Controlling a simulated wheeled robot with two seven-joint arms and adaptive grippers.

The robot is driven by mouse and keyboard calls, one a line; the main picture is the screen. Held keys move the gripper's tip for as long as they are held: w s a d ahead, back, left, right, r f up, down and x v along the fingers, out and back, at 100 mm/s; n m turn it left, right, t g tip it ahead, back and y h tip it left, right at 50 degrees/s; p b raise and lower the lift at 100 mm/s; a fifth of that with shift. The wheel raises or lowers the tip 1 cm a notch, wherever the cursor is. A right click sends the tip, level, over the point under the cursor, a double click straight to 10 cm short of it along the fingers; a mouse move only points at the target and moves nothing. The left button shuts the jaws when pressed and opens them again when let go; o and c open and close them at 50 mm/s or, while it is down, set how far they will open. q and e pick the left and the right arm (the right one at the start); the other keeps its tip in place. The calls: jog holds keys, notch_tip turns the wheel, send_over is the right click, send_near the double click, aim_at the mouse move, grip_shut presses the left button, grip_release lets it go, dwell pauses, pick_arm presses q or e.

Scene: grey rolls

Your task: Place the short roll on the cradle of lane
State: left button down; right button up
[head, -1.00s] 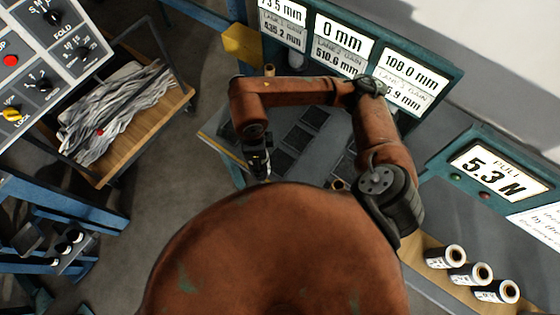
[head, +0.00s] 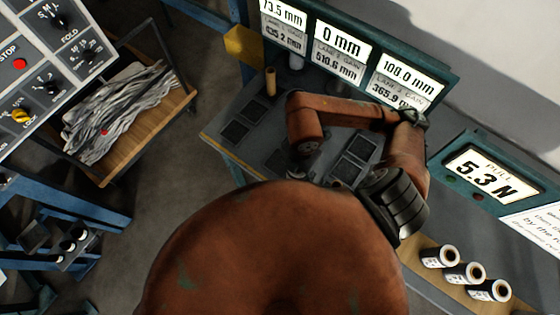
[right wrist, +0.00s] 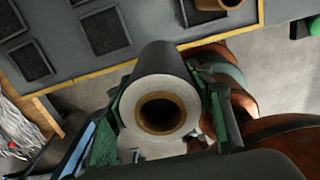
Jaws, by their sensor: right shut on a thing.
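My right gripper (right wrist: 160,112) is shut on a dark grey roll (right wrist: 165,65) with a white end face and a brown hollow core. The roll lies between the green fingers, its open end towards the wrist camera. In the head view my right arm reaches over the grey bench (head: 230,157), and its gripper and the roll are mostly hidden behind my large brown body part. Whether this is the short roll I cannot tell. No cradle can be made out clearly; the bench has dark square pads (head: 235,132). My left gripper is not in view.
Lane displays (head: 340,50) stand behind the bench, reading 73.5, 0 and 108.0 mm. A brown tube (head: 270,82) stands near the bench's back left. A pull display (head: 487,172) reads 5.3 N. A cart of grey strips is at left.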

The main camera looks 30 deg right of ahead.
jog(key=shift+s+d+m, duration=0.15)
jog(key=shift+s+m, duration=0.05)
jog(key=shift+m, duration=0.3)
jog(key=shift+w+d, duration=0.1)
jog(key=w+f, duration=0.4)
jog(key=w+f+p, duration=0.1)
jog(key=w+f, duration=0.3)
jog(key=w, duration=0.1)
jog(key=w+d+f, duration=0.1)
jog(key=w+f, duration=0.3)
jog(key=f, duration=0.1)
jog(key=shift+w, duration=0.3)
jog(key=shift+f+m, duration=0.1)
jog(key=shift+m, duration=0.2)
jog(key=o, duration=1.4)
